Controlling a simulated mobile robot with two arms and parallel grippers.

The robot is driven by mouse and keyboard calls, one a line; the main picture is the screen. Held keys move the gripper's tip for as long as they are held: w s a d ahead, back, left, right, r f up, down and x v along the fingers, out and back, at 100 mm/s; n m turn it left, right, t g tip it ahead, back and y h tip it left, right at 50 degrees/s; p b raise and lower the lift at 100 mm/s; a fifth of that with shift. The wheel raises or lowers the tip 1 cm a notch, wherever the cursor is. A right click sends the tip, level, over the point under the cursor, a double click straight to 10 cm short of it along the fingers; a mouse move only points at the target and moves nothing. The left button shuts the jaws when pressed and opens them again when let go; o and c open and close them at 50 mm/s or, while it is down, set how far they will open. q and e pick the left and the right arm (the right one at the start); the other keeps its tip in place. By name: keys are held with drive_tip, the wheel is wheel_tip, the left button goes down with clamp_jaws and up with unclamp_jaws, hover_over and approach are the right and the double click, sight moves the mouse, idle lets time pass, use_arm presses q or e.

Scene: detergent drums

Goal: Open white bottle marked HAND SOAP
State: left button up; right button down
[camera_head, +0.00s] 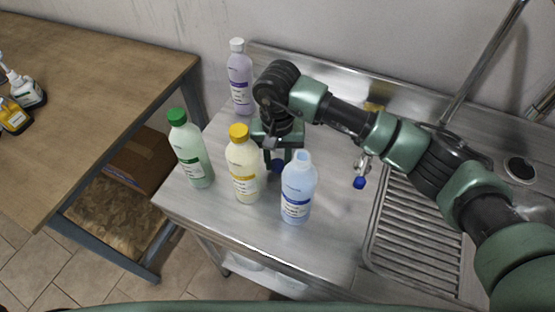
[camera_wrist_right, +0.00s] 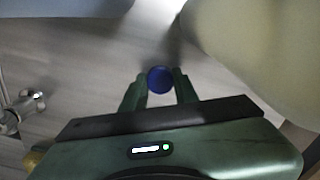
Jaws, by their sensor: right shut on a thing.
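The labels are too small to read, so I cannot tell which bottle is marked HAND SOAP. A pale blue-white bottle (camera_head: 298,190) stands upright near the steel counter's front, its pale neck showing without a coloured cap. My right gripper (camera_head: 277,162) is behind it, pointing down, shut on a small dark blue cap (camera_head: 277,167). In the right wrist view the blue cap (camera_wrist_right: 160,79) sits between the fingertips (camera_wrist_right: 158,88). A cream bottle with a yellow cap (camera_head: 244,170) stands left of the gripper. My left gripper is out of view.
A green bottle (camera_head: 190,150) and a lilac bottle with a white cap (camera_head: 240,80) stand further left. A tap fitting with a blue knob (camera_head: 360,182) and a ribbed drainer (camera_head: 415,235) are right. A wooden table (camera_head: 100,90) with other bottles is left.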

drive_tip(key=shift+f, duration=0.5)
drive_tip(key=shift+f, duration=0.2)
drive_tip(key=c, duration=1.1)
unclamp_jaws()
drive_tip(key=shift+r, duration=0.1)
